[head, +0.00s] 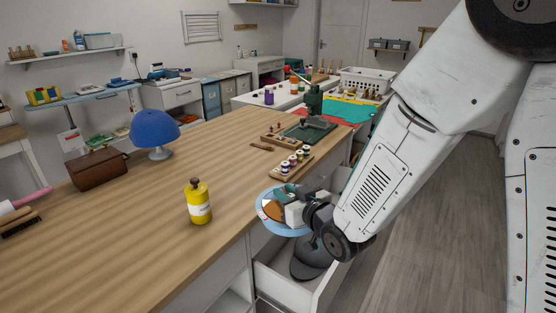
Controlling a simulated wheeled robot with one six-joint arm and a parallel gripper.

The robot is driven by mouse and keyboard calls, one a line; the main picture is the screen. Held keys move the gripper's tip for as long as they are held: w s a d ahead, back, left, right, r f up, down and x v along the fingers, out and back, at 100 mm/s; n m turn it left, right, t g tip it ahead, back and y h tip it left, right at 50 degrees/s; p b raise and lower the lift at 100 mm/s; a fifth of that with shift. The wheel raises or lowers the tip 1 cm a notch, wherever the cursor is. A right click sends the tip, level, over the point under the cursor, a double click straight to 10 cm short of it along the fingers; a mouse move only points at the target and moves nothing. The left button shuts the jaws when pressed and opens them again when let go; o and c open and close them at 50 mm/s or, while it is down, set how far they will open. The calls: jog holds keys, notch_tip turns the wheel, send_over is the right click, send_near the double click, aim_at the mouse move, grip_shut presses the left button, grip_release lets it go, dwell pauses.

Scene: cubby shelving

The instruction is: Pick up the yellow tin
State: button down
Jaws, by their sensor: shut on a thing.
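The yellow tin (199,208) stands upright on the wooden counter (150,240), near its front edge. It has a white label and a dark knobbed cap. My gripper (290,211) is to the right of the tin, out past the counter's edge and apart from the tin. It is shut on a round blue-rimmed disc (268,221) with brown and white patches on its face. The fingertips are hard to make out against the disc, and the exact contact is hidden.
An open drawer (279,285) below my gripper holds a dark grey round thing (310,262). A rack of small jars (290,165) lies behind. Counter around the tin is clear.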

jog(key=shift+w+r, duration=0.1)
jog(key=shift+r, duration=0.3)
jog(key=shift+w+d+r, duration=0.1)
jog(key=shift+w+d, duration=0.05)
jog(key=shift+w, duration=0.15)
jog(key=w+d+f+m+t+h, duration=0.1)
jog(key=w+d+f+m+h, duration=0.15)
jog(key=d+f, duration=0.4)
jog(key=w+d+f+m+t+h, duration=0.1)
jog(key=d+f+m+h, duration=0.15)
jog(key=d, duration=0.65)
jog(key=w+d+f+m+t+h, duration=0.1)
jog(key=w+d+f+h, duration=0.15)
jog(key=d+f, duration=0.35)
jog(key=s+d+f, duration=0.1)
jog(key=s+f, duration=0.4)
jog(key=f, duration=0.1)
jog(key=shift+s+h, duration=0.25)
jog(key=shift+h, duration=0.2)
jog(key=shift+d+f, duration=0.1)
